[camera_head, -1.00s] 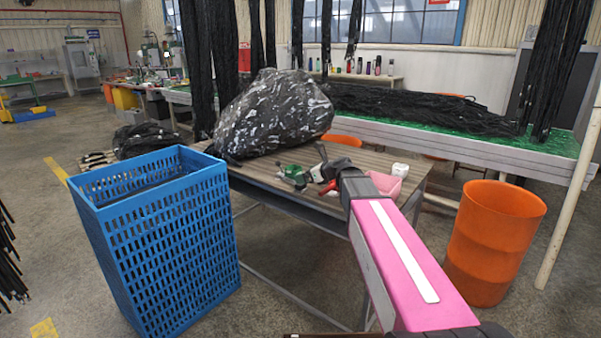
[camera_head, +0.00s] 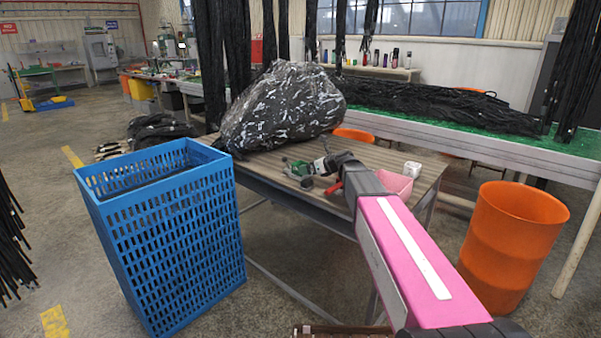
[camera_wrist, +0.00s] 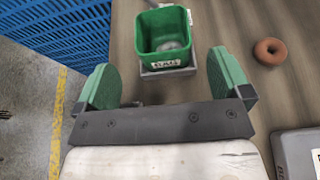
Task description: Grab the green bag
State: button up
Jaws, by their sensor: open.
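In the wrist view, a green open-topped container (camera_wrist: 165,32) with a white label stands on a small grey base on the table. It looks like a rigid box; I see no other clear green bag. My gripper (camera_wrist: 163,78) is open, its two green-padded fingers apart and nothing between them. The container lies just ahead of the fingertips, roughly centred, and apart from them. In the head view, a small green shape (camera_head: 299,168) shows on the table by the end of my arm; I cannot tell whether it is the container or a finger.
A brown ring (camera_wrist: 270,51) lies right of the container. A grey box (camera_wrist: 296,153) is at lower right. A big dark plastic bag (camera_head: 282,107) sits on the table's far left. A blue crate (camera_head: 165,235) and an orange barrel (camera_head: 512,245) flank the table (camera_head: 400,155).

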jog(key=x, duration=0.4)
jog(key=shift+w+a, duration=0.2)
jog(key=shift+w, duration=0.2)
jog(key=shift+r, duration=0.1)
jog(key=c, duration=1)
jog(key=shift+r, duration=0.1)
